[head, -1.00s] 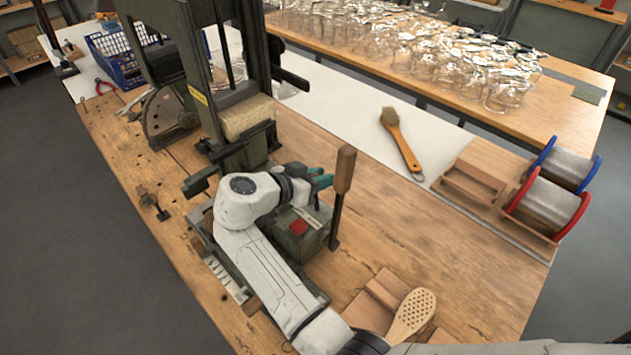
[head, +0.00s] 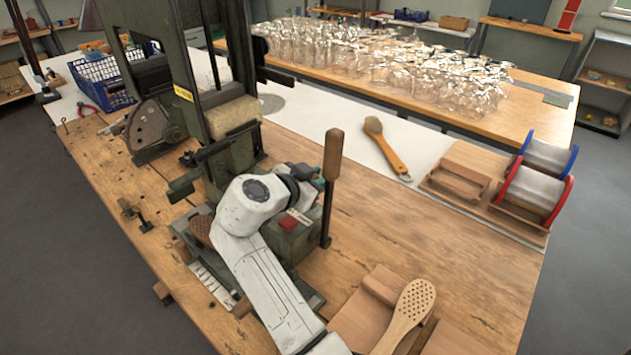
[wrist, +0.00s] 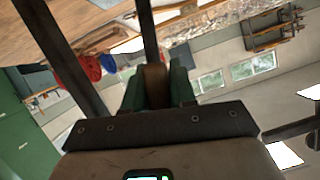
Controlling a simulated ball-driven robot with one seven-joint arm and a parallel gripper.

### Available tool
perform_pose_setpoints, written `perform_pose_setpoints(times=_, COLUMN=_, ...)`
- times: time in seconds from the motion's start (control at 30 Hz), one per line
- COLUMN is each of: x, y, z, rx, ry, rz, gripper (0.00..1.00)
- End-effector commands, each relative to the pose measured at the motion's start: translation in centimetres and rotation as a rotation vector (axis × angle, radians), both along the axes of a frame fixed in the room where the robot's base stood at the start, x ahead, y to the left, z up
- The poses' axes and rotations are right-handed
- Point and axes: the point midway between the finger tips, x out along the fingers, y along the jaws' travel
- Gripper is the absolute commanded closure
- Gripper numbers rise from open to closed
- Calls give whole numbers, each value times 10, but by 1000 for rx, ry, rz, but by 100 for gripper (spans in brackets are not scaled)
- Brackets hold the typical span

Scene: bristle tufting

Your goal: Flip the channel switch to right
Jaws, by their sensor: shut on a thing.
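A lever with a wooden handle (head: 333,155) stands almost upright on a dark shaft (head: 326,215), at the right side of a green machine box (head: 300,240). The box has a red square (head: 288,223) and a small white label on top, too small to read. No marking clearly names the channel switch. My gripper (head: 319,182) reaches the lever from the left, below the handle's top. In the wrist view its two green fingers (wrist: 157,88) are shut on the brown wooden handle (wrist: 156,80). My arm hides part of the box.
The tall green machine (head: 225,110) stands just behind my arm. A perforated wooden brush blank (head: 408,312) lies in front at right. A brush (head: 383,148) and wire spools (head: 540,185) lie farther back.

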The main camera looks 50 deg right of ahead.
Motion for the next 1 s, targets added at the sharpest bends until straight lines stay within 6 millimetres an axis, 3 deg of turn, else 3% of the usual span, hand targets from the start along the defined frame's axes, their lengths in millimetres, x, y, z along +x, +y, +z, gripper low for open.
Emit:
perform_pose_setpoints(times=0.1, x=0, y=0, z=1, rx=-1, ry=-2, rz=-1, gripper=100)
perform_pose_setpoints(times=0.13, x=0, y=0, z=1, rx=-1, ry=-2, rz=-1, gripper=73)
perform_pose_setpoints(times=0.33, x=0, y=0, z=1, rx=0, ry=-1, rz=0, gripper=53)
perform_pose_setpoints(times=0.67, x=0, y=5, z=2, rx=0, ry=0, rz=1, gripper=53)
perform_pose_setpoints(times=1.0, x=-4, y=58, z=22, rx=-1, ry=-3, rz=3, gripper=53)
